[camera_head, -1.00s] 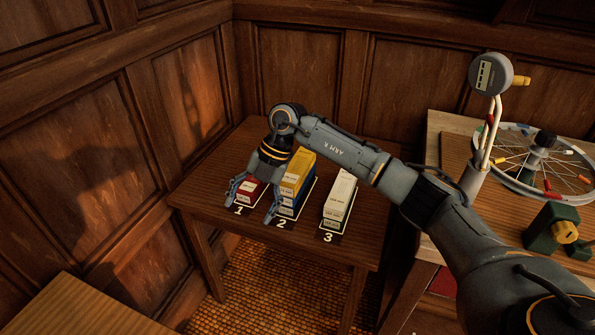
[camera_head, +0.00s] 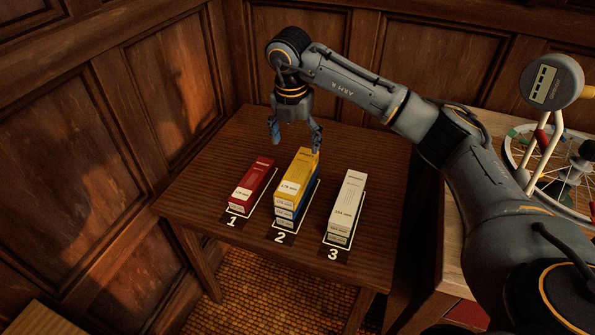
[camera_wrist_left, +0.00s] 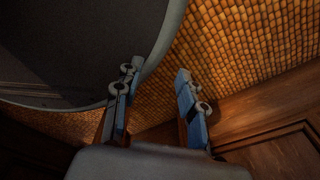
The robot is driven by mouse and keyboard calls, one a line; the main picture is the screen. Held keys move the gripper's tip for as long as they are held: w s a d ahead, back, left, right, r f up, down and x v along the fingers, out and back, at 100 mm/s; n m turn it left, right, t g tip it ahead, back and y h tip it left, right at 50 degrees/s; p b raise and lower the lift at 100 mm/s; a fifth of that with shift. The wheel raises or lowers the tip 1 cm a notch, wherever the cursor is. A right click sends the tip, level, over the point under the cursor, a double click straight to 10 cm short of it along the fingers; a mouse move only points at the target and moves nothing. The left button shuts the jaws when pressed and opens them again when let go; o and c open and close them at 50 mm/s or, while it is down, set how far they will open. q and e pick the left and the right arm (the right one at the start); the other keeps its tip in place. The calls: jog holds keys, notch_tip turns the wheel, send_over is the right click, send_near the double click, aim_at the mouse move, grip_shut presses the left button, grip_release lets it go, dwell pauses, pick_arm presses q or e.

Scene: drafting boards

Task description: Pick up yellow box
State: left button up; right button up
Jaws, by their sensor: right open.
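The yellow box (camera_head: 298,170) lies on top of a stack at the place marked 2, with a blue box (camera_head: 284,213) and another box under it. My right gripper (camera_head: 296,145) is open and empty. Its fingers point down near the far end of the stack, one to the left of it and one close to the yellow box's far right corner; I cannot tell whether that finger touches. My left gripper (camera_wrist_left: 157,78) is open and empty in the left wrist view, over the tiled floor.
A red box (camera_head: 253,180) lies at place 1 and a white box stack (camera_head: 348,200) at place 3. They sit on a small wooden table (camera_head: 195,185) by the panelled walls. A bench at the right holds a spoked wheel (camera_head: 560,165) and a gauge (camera_head: 551,81).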

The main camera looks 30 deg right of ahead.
send_over(298, 171)
jog(key=f, duration=0.5)
jog(key=shift+s+a+f, duration=0.3)
jog(key=shift+f, duration=0.3)
jog(key=f, duration=0.2)
jog(key=f+p, duration=0.1)
jog(key=f, duration=0.1)
jog(key=shift+w+d+f, duration=0.1)
jog(key=shift+w+d, duration=0.05)
jog(key=shift+d, duration=0.05)
jog(key=shift+w+f, duration=0.1)
jog(key=shift+f, duration=0.4)
jog(key=c, duration=0.3)
pick_arm(q)
jog(key=shift+s+a+r, duration=0.15)
jog(key=shift+s+r, duration=0.55)
jog(key=shift+r, duration=0.05)
pick_arm(e)
jog(key=c, duration=1.1)
jog(key=shift+r, duration=0.1)
jog(key=shift+c, duration=0.2)
